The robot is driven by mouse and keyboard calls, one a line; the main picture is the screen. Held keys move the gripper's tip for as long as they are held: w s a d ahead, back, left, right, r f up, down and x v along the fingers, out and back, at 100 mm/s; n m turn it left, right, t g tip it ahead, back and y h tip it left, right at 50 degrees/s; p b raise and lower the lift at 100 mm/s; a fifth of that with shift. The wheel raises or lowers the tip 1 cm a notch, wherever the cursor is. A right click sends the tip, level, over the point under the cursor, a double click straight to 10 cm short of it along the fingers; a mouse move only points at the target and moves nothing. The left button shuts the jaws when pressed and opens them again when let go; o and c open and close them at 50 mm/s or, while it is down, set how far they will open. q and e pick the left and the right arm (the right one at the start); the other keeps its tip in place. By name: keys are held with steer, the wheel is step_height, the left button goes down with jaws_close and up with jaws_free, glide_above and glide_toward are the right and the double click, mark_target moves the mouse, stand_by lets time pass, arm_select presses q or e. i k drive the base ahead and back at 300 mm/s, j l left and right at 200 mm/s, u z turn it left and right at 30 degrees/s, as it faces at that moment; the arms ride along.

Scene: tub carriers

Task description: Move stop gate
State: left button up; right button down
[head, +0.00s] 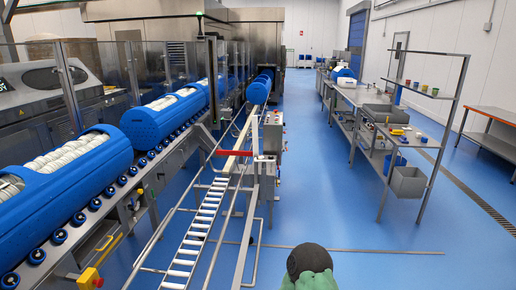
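A red bar (235,153), which looks like the stop gate, lies across the upper part of the narrow roller conveyor (206,213). Its right end is close to a post with a grey control box (266,168). I cannot tell how it is mounted or whether it is latched. Neither gripper can be made out in the head view. A dark round part with green below it shows at the bottom edge, apparently part of my own body, well in front of the red bar.
Blue tubs (84,168) with white contents stand in a row on the wheeled conveyor at left. Another blue tub (259,90) is beyond the red bar. A metal workbench (366,100) with bins stands at right. The blue floor (325,205) between is clear.

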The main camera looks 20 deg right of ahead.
mark_target(218, 153)
steer(key=l+z, duration=0.1)
steer(key=l, duration=0.45)
steer(key=i+l, duration=0.15)
steer(key=l, duration=0.35)
steer(key=i+l+z, duration=0.15)
steer(key=l, duration=0.4)
steer(key=i+l+z, duration=0.1)
steer(key=i, duration=0.45)
steer(key=i+l+z, duration=0.1)
steer(key=i, duration=0.5)
steer(key=i+l+u, duration=0.1)
steer(key=i, duration=0.3)
steer(key=i+l+u, duration=0.1)
steer(key=i+l, duration=0.3)
